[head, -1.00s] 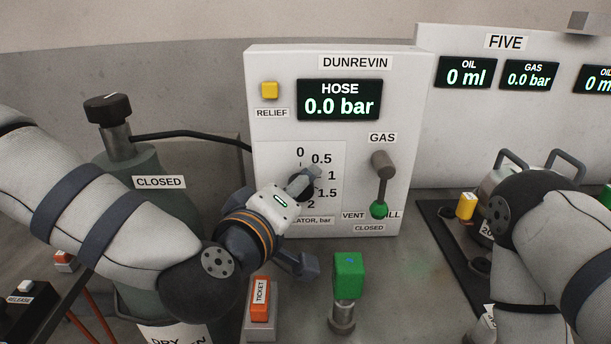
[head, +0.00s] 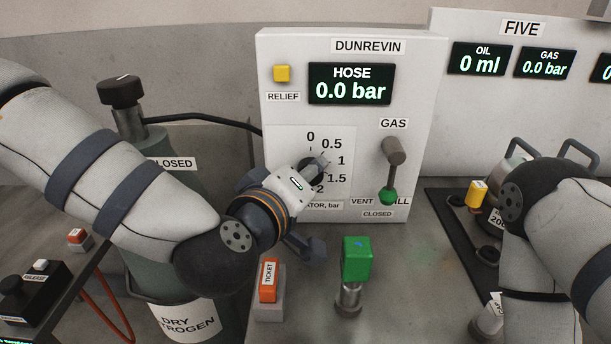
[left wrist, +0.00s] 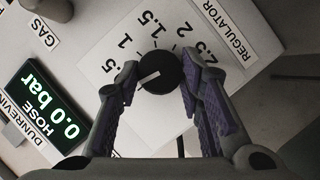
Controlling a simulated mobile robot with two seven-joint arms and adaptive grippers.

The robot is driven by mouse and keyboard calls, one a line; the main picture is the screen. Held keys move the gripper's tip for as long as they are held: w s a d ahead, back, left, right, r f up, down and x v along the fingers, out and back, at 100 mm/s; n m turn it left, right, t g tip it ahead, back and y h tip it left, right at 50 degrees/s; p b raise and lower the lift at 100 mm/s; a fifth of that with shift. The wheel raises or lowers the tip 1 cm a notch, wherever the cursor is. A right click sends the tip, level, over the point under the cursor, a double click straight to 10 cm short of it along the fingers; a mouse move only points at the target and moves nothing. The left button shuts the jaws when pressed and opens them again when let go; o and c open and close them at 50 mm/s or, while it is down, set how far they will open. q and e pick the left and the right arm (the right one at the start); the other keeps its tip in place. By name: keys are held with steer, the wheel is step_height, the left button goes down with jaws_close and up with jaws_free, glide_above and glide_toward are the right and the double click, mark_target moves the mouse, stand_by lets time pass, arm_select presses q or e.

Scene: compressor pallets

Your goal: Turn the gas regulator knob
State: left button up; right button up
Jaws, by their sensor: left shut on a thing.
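The gas regulator knob (left wrist: 163,68) is a round black knob with a pale pointer line, on a white dial plate marked from 0 to 2.5 bar. In the head view the left gripper (head: 312,170) is at the dial and hides most of the knob. The hose display (head: 350,84) reads 0.0 bar. My right gripper is out of view.
The gas lever (head: 392,170) with a green tip stands right of the dial, at CLOSED. A yellow relief button (head: 281,73) is above left. A cylinder (head: 150,240) is at left.

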arm_select(q)
steer(key=m+y, duration=0.3)
steer(key=m, duration=0.2)
steer(key=m+y, duration=0.2)
steer(key=shift+d+r+m+g+y, duration=0.2)
steer(key=shift+d+m+g+y, duration=0.1)
steer(key=shift+d+g, duration=0.1)
steer(key=shift+w, duration=0.1)
stand_by(0.6)
steer(key=o, duration=1.2)
steer(key=shift+c, duration=0.2)
step_height(320, 180, up, 10)
steer(key=shift+f, duration=0.1)
